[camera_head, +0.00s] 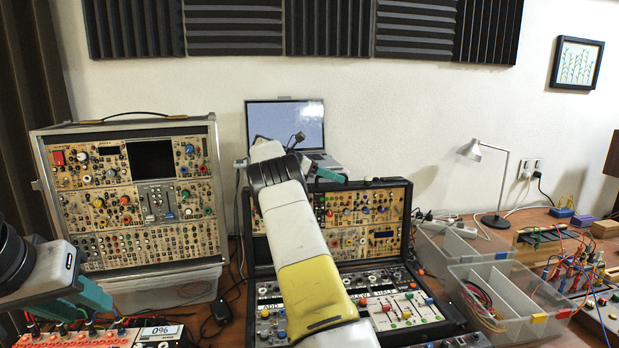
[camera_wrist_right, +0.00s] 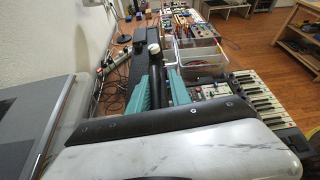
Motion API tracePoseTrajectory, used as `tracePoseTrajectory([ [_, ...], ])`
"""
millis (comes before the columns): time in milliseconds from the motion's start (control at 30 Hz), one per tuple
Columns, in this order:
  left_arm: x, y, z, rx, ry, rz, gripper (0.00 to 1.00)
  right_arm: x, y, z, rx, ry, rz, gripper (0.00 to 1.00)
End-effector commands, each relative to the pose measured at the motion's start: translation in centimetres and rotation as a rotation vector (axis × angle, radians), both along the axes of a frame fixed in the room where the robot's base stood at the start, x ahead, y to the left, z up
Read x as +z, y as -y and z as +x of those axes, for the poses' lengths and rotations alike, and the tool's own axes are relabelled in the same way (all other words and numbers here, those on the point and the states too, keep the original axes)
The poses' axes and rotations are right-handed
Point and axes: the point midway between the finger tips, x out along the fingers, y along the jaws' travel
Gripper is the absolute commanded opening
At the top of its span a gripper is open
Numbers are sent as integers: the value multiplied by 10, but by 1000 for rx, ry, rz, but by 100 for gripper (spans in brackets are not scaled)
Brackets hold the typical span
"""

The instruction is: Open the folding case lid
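The folding case (camera_head: 408,258) stands open on the table in the middle of the head view. Its lid (camera_head: 405,210) is raised behind the base, with knobbed panels facing me. The base (camera_head: 405,305) lies flat and shows sliders and knobs. My right arm crosses in front and hides the left part of the case. My right gripper (camera_wrist_right: 163,90) is at the lid's top edge, its two teal fingers apart; a dark part shows between them, and I cannot tell whether they touch the lid. My left gripper (camera_head: 78,302) is at the lower left, fingers apart, away from the case.
A large upright synth case (camera_head: 135,190) stands at left on a clear bin. A laptop (camera_head: 285,122) is behind the lid. Clear bins (camera_head: 510,300) with cables stand close at right, beside a lamp (camera_head: 490,180) and patched modules. A keyboard (camera_wrist_right: 250,100) shows in the wrist view.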

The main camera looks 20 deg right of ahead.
Motion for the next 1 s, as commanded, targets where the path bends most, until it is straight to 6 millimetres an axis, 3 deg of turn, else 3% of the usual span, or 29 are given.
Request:
tracePoseTrajectory([
  [167, 0, 0, 0, 0, 0, 0, 36, 4, -8, 2, 0, 0, -2, 21],
  [433, 0, 0, 0, 0, 0, 0, 36, 20, -48, 14, 2, 3, -1, 21],
  [600, 0, 0, 0, 0, 0, 0, 36, 26, -60, 17, 0, 2, -1, 21],
  [1000, 0, 0, 0, 0, 0, 0, 36, 30, -70, 19, 2, 0, 2, 21],
])
